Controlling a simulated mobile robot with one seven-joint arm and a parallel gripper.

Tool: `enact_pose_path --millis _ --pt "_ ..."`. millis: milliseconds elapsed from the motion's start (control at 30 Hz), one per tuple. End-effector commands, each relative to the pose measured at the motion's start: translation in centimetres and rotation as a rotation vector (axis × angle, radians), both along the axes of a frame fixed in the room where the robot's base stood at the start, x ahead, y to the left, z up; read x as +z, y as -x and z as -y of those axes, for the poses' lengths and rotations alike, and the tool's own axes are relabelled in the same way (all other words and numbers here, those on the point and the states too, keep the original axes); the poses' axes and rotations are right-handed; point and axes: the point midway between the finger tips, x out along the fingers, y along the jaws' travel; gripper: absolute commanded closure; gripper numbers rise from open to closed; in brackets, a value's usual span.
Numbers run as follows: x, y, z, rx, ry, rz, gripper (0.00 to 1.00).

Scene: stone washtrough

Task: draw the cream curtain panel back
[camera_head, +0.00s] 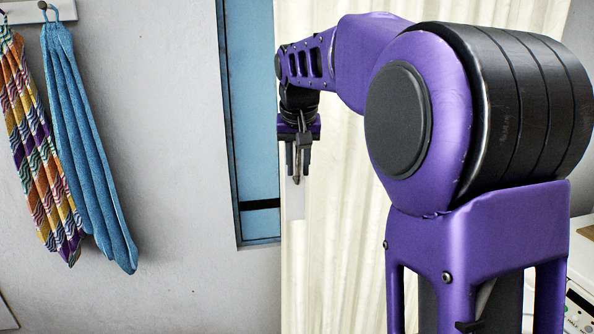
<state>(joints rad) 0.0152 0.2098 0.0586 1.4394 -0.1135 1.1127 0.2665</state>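The cream curtain panel (345,230) hangs in vertical folds behind my arm. Its left edge runs down beside a blue panel, and my arm hides much of its middle. My gripper (298,170) points down in front of the curtain near that left edge. A pale flat strip (295,200) shows just below the fingers, close to the curtain's edge. The fingers are small and seen nearly edge-on, so I cannot tell whether they are open or shut, or whether they touch the strip or cloth.
A patterned towel (35,140) and a blue towel (88,150) hang from hooks farther left. The wall between is bare. A white surface (584,250) shows at the right edge.

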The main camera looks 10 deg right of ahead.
Motion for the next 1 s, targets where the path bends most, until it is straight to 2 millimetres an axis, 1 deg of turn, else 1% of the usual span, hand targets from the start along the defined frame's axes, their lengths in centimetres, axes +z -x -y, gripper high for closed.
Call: enact_pose_path --millis 100,367,500,533,1000 --pt "-0.54 -0.22 0.04 0.000 0.000 0.000 0.73" --pt "-0.57 -0.25 0.05 0.000 0.000 0.001 0.73" --pt "-0.55 -0.24 0.06 0.000 0.000 0.001 0.98" --pt "-0.55 -0.24 0.06 0.000 0.000 0.001 1.00" --pt "-0.51 -0.23 0.05 0.000 0.000 0.001 1.00"
